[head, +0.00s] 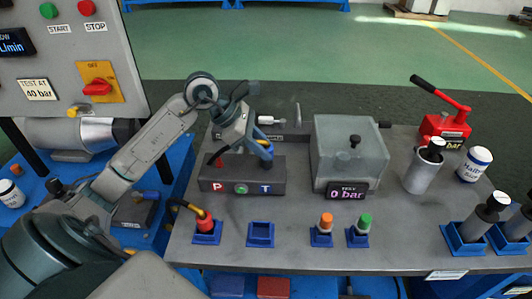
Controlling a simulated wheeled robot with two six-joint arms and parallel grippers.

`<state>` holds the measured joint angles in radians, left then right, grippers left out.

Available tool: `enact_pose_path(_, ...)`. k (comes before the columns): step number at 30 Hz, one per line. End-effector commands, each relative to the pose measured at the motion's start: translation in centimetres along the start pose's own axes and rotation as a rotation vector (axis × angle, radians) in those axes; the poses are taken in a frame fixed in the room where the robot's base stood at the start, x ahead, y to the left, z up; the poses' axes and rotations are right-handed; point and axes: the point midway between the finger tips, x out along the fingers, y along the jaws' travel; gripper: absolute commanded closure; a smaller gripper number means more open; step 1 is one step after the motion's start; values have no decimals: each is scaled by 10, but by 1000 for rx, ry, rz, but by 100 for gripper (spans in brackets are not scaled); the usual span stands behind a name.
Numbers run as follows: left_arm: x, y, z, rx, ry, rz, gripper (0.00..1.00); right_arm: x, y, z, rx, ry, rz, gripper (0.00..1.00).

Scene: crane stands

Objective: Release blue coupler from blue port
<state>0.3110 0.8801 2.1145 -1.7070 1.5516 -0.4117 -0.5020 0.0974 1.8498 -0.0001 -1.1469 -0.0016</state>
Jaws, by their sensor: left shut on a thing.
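My left gripper (258,143) reaches in from the left over the dark port block (215,181), which carries a red P, a green dot and a blue T (265,188). It is shut on the blue coupler (265,153), which shows as a blue piece at the fingertips, just above the T end of the block. The fingers partly hide it, and I cannot tell whether it is still seated in the blue port. My right gripper is not in view.
An empty blue holder (260,244) stands in front of the block. A red coupler (205,222) is in the holder to its left; orange-capped (326,222) and green-capped (364,223) pieces stand to its right. A clear box (350,140) is right of the block.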

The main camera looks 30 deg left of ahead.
Motion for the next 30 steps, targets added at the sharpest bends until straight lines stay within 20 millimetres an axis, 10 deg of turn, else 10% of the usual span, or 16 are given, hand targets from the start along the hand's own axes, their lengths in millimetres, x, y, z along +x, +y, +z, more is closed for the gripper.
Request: enact_pose_path(30,-36,0,30,1,0,0,96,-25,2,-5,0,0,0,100)
